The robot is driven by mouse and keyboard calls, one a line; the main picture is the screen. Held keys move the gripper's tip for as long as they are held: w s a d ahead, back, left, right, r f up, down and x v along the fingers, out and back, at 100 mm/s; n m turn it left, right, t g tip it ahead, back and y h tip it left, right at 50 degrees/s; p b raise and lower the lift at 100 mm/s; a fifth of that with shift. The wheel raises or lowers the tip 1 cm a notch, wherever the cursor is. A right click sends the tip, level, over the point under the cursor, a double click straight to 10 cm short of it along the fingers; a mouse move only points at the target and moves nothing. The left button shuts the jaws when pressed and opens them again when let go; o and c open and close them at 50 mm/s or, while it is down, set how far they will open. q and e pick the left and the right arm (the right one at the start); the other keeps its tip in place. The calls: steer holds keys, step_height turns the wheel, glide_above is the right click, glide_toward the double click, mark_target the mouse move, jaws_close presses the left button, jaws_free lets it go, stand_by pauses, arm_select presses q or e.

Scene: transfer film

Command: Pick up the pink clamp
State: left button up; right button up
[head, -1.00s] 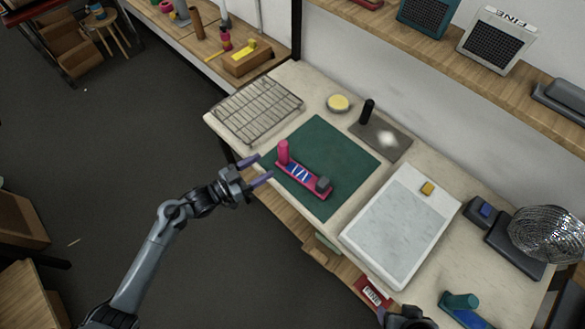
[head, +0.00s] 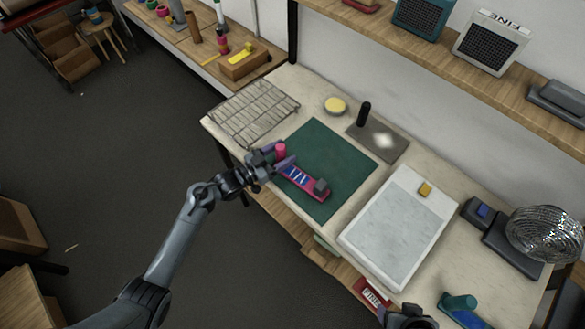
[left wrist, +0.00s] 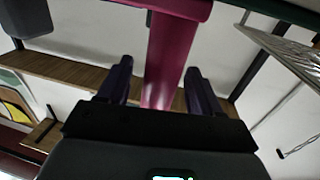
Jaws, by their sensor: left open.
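The pink clamp (head: 301,179) lies on the green mat (head: 337,157), with a round pink post at its left end, blue and white stripes along its bar and a dark grey block at its right end. My left gripper (head: 280,158) is open at the post end, partly covering the post. In the left wrist view the pink clamp (left wrist: 170,50) runs between the two dark fingers (left wrist: 158,82), with gaps visible on both sides. Part of my right arm shows at the bottom edge of the head view; its fingers cannot be made out.
A wire rack (head: 254,110) lies left of the mat, and a yellow round tin (head: 335,105) behind it. A grey plate with a black handle (head: 363,115) stands behind. A white tray (head: 399,228) is to the right. A teal and blue clamp (head: 460,303) lies at front right.

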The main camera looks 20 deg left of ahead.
arm_select(q)
jaws_close()
stand_by(0.4)
steer(key=shift+r, duration=0.1)
